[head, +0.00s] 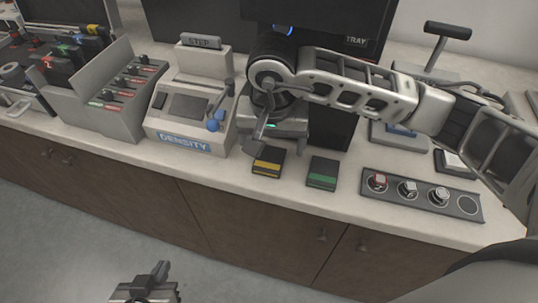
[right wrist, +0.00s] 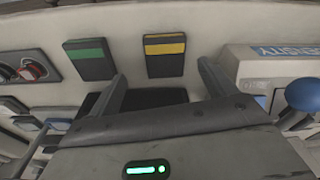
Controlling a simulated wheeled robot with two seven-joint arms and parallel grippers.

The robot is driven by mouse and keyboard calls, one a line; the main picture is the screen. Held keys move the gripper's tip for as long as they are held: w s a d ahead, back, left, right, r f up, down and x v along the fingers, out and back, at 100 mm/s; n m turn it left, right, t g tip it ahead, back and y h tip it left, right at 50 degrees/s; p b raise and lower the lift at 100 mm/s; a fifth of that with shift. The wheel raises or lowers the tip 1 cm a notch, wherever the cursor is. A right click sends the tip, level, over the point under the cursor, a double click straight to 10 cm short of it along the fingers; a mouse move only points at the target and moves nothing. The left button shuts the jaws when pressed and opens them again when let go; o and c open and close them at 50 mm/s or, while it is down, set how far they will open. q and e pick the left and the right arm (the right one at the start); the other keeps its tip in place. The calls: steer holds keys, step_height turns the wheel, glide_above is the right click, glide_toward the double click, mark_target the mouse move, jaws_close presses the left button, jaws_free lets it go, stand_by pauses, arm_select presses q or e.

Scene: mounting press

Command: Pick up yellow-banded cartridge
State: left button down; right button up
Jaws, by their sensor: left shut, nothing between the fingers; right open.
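The yellow-banded cartridge (head: 268,162) is a small dark block with a yellow stripe, lying on the counter in front of my right gripper. In the right wrist view the yellow-banded cartridge (right wrist: 165,56) lies ahead of the two fingers, within the gap between them and apart from both. My right gripper (head: 258,143) is open and empty, just behind the cartridge in the head view; its fingers (right wrist: 160,82) show in the wrist view. My left gripper (head: 147,283) is shut and empty, low over the floor in front of the cabinets.
A green-banded cartridge (head: 322,173) lies just right of the yellow one. The density device (head: 186,117) with a blue knob stands to the left. A dark tray (head: 422,194) with several round pieces lies to the right. Bare counter runs along the front edge.

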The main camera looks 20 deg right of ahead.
mark_target(269, 158)
steer(key=f, duration=0.2)
steer(key=w+f+p, duration=0.1)
steer(key=f, duration=0.1)
steer(key=shift+a+f, duration=0.15)
steer(key=shift+f, duration=0.2)
steer(key=c, duration=1.1)
steer(key=shift+r, duration=0.1)
